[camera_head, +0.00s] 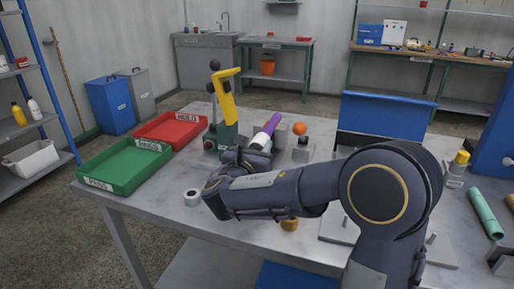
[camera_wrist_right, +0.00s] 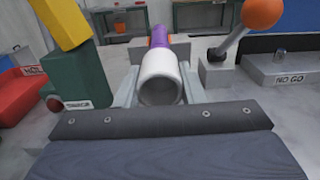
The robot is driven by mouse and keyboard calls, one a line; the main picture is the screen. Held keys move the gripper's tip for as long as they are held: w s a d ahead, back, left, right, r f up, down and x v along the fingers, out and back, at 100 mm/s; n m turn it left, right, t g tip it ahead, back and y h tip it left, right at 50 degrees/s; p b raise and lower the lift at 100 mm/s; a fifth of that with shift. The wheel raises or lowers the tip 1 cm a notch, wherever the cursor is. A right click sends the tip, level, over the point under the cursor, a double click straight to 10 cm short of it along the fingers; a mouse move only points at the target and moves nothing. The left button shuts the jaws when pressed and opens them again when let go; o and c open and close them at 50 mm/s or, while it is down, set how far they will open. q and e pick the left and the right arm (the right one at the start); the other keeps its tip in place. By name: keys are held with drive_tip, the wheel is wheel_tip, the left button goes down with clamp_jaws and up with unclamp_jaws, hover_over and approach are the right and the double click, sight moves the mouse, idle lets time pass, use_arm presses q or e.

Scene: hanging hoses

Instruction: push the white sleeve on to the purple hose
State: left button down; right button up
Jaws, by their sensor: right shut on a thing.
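The white sleeve (camera_head: 260,141) is a short tube over the worktable. In the right wrist view the white sleeve (camera_wrist_right: 161,76) shows its open near end towards me. My right gripper (camera_head: 256,151) is shut on it, with one grey finger along each side. The purple hose (camera_head: 270,124) lies straight beyond the sleeve, in line with it. It also shows in the wrist view (camera_wrist_right: 158,37), just behind the sleeve's far end. How far the hose reaches inside the sleeve is hidden. My left gripper is not in view.
A yellow clamp arm (camera_head: 228,97) on a green base stands close left of the hose. An orange ball-topped lever (camera_head: 299,129) stands close right. Green (camera_head: 87,180) and red (camera_head: 147,126) trays lie left. A white ring (camera_head: 192,197) lies on the table near my forearm.

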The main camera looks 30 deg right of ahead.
drive_tip(key=shift+x, duration=0.95)
drive_tip(key=o, duration=1.1)
drive_tip(key=shift+a, duration=0.1)
drive_tip(key=p+v, duration=0.1)
drive_tip(key=v, duration=0.6)
drive_tip(key=shift+s+a, duration=0.15)
drive_tip(key=shift+s, duration=0.1)
